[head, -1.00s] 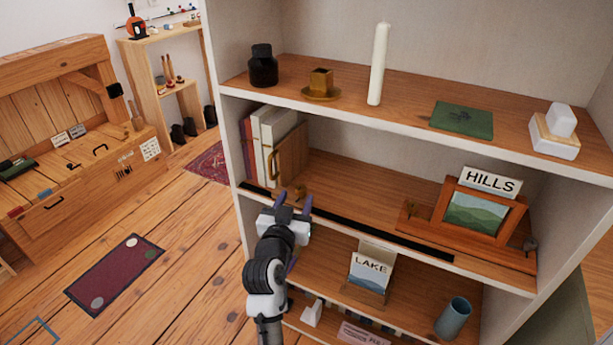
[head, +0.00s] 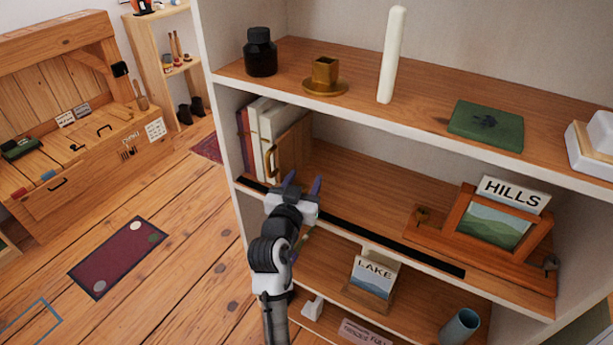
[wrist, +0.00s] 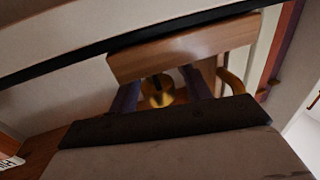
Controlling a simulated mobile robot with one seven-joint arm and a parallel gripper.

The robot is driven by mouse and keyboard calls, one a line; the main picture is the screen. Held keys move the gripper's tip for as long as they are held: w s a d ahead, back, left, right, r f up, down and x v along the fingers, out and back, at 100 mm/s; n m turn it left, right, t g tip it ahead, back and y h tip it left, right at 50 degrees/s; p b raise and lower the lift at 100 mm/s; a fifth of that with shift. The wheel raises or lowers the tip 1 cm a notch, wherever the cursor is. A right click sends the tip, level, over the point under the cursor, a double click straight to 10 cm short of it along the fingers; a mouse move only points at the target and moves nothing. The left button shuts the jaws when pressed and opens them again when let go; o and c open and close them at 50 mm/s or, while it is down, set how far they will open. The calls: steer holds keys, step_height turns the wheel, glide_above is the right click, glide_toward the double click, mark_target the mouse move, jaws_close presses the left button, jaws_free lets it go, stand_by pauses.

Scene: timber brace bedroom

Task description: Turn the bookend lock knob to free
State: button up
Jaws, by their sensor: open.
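The wooden bookend (head: 293,147) with a curved brass handle (head: 271,162) stands on the middle shelf against upright books (head: 262,130). In the wrist view the bookend's wooden body (wrist: 185,48) lies beyond my fingers. The brass lock knob (wrist: 160,99) shows there between the two fingers, with a dark mark on it. I cannot tell whether the fingers touch it or which setting it is at. In the head view my gripper (head: 303,184) is open at the shelf's front edge, in front of the bookend's foot, and hides the knob.
A black strip (head: 390,238) runs along the shelf's front edge. The HILLS picture frame (head: 494,222) stands on the same shelf to the right; the shelf between is clear. The upper shelf (head: 425,100) holds a candle and other things. A LAKE card (head: 373,277) stands below.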

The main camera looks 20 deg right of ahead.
stand_by(0.3)
steer(key=c, duration=1)
steer(key=shift+r+n+t+y+p, duration=0.2)
steer(key=shift+n+t+y+p, duration=0.3)
steer(key=shift+y+p, duration=0.25)
steer(key=shift+w+a+f+n+t+y+p, duration=0.1)
steer(key=shift+a+n+t+y+p, duration=0.1)
steer(key=shift+n+t+y+p, duration=0.75)
steer(key=shift+w+a+f+n+t+y+b, duration=0.15)
steer(key=shift+n+y+b, duration=0.35)
steer(key=shift+y, duration=0.5)
steer(key=shift+s+f+n+t+y+b, duration=0.1)
steer(key=shift+n+t+y+b, duration=0.15)
steer(key=shift+n+y, duration=0.6)
steer(key=n+y+b, duration=0.1)
steer(key=y+b, duration=0.1)
steer(key=n+y+b, duration=0.2)
steer(key=y+b, duration=0.1)
steer(key=shift+a+f, duration=0.1)
steer(key=shift+a, duration=0.1)
steer(key=shift+a+r+n+g+y+b, duration=0.1)
steer(key=shift+a+n+g+y+b, duration=0.1)
steer(key=shift+n+y+b, duration=0.65)
steer(key=shift+a+r+n+g+y+b, duration=0.15)
steer(key=shift+n+y+b, duration=0.25)
steer(key=shift+y, duration=0.85)
steer(key=shift+a+n+g+y+b, duration=0.1)
steer(key=shift+n+g+y+b, duration=0.1)
steer(key=shift+n+y+b, duration=0.65)
steer(key=shift+y, duration=0.4)
